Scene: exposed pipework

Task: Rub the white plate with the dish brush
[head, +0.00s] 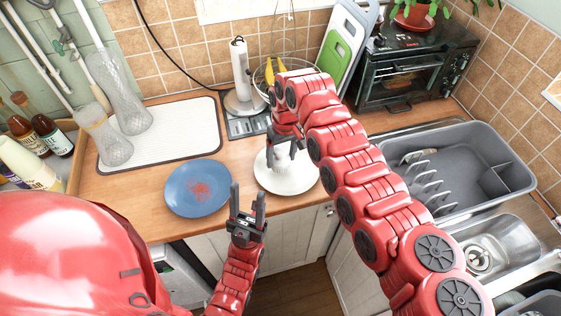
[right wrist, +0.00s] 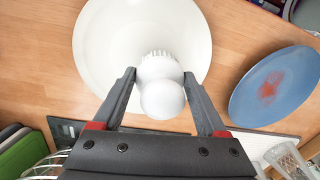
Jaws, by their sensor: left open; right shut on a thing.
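The white plate (head: 285,182) lies on the wooden counter, near its front edge. My right gripper (head: 287,150) is above it, pointing down. In the right wrist view my right gripper (right wrist: 160,95) is shut on the dish brush (right wrist: 162,90), which has a round white body and short bristles. The brush is over the plate's edge area in that view, and the white plate (right wrist: 140,30) spreads behind it. I cannot tell whether the bristles touch the plate. My left gripper (head: 247,208) is open and empty, in front of the counter edge, between the two plates.
A blue plate (head: 198,188) with a red stain lies left of the white plate. A drying mat (head: 180,135) with glassware is behind it. A paper towel holder (head: 243,85) and a wire fruit basket (head: 266,72) stand at the back. A grey dish rack (head: 470,160) is by the sink (head: 490,240).

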